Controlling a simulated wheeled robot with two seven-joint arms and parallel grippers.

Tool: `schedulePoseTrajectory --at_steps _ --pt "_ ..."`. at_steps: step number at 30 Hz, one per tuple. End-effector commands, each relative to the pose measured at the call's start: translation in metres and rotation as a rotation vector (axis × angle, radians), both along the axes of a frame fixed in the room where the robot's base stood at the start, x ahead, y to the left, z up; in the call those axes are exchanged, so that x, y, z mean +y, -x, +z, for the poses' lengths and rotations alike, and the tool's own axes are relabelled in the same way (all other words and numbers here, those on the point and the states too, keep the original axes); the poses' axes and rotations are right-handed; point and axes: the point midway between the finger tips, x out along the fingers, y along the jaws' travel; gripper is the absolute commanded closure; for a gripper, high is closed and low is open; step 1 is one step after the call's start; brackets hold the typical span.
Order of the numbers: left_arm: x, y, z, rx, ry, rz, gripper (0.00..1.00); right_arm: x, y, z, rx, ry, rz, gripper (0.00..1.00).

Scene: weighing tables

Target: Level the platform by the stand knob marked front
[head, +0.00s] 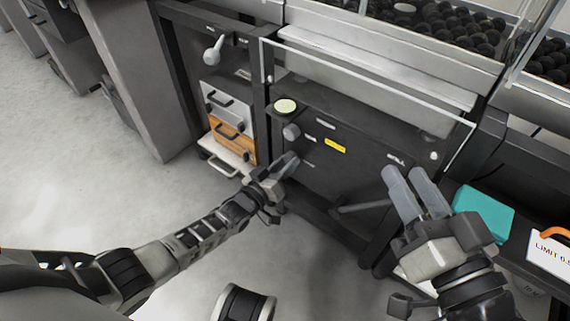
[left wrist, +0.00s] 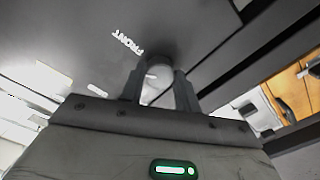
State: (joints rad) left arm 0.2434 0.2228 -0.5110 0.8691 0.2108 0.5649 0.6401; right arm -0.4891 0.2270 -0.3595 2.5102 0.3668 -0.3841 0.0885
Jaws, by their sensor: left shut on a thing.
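The platform stand (head: 350,185) is a dark cabinet with a bubble level (head: 286,106), pale yellow-green and round, on its top left corner. A grey knob (head: 291,132) sticks out on its upper left front. My left gripper (head: 288,164) is at the stand's left front, below that knob. In the left wrist view its fingers are shut on a light grey rounded knob (left wrist: 158,76), beside the white marking FRONT (left wrist: 128,43). The fingers hide part of it. My right gripper (head: 408,180) is open and empty, at the stand's right. The bubble's position is too small to read.
Drawers (head: 228,128) in white and orange stand left of the stand. A teal block (head: 483,212) and a LIMIT sign (head: 552,250) are at right. Floor at left is free.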

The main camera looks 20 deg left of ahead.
Motion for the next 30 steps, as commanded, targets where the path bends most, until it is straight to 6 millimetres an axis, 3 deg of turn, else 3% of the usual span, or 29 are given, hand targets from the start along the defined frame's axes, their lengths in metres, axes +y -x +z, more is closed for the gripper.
schedulePoseTrajectory --at_steps 12,26,27,29,30 --pt "0.0003 0.0007 -0.0006 -0.06 -0.166 0.0 0.91 -0.0002 -0.0017 0.0043 -0.028 0.004 -0.003 0.64" --pt "0.0004 0.0009 -0.0007 -0.066 -0.181 0.0 0.91 -0.0004 -0.0024 0.0051 -0.032 0.007 -0.002 0.64" --pt "0.0003 0.001 -0.0007 -0.066 -0.181 0.0 0.65 -0.0004 -0.0024 0.0049 -0.031 0.006 -0.002 0.64" --pt "0.0004 0.0009 -0.0007 -0.066 -0.181 0.0 0.49 -0.0005 -0.0024 0.0048 -0.031 0.007 -0.002 0.64" --pt "0.0004 0.0008 -0.0007 -0.066 -0.181 0.0 0.46 -0.0004 -0.0024 0.0047 -0.03 0.007 -0.003 0.64"
